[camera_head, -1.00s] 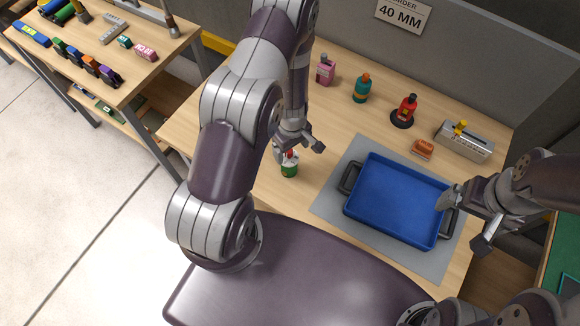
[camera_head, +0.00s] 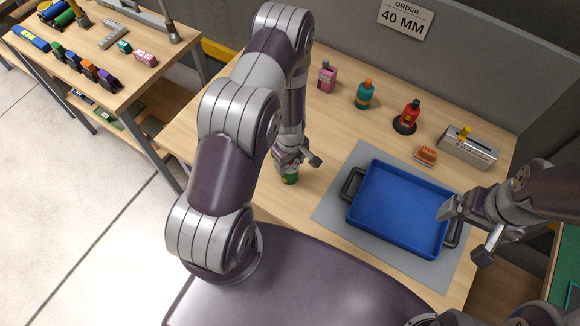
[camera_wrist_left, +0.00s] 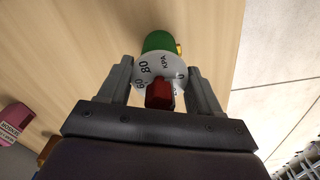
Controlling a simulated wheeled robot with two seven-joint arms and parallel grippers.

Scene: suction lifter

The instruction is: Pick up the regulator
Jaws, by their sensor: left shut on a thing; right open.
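The regulator (camera_head: 289,179) is a small green cylinder standing on the wooden table, left of the blue tray. In the head view my left gripper covers its top, and only the green lower part shows. In the left wrist view the regulator (camera_wrist_left: 158,42) shows a white dial face marked "KPA" and a red part in front. My left gripper (camera_head: 291,168) is shut on the regulator, with one finger on each side of the dial. My right gripper (camera_head: 464,232) is open and empty over the right end of the tray.
The blue tray (camera_head: 400,205) with dark handles lies empty on a grey mat (camera_head: 332,212). Behind stand a pink bottle (camera_head: 327,77), a teal bottle (camera_head: 364,95), a red bottle (camera_head: 411,115), an orange block (camera_head: 426,154) and a metal block (camera_head: 468,150). A side table (camera_head: 95,45) holds several small items.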

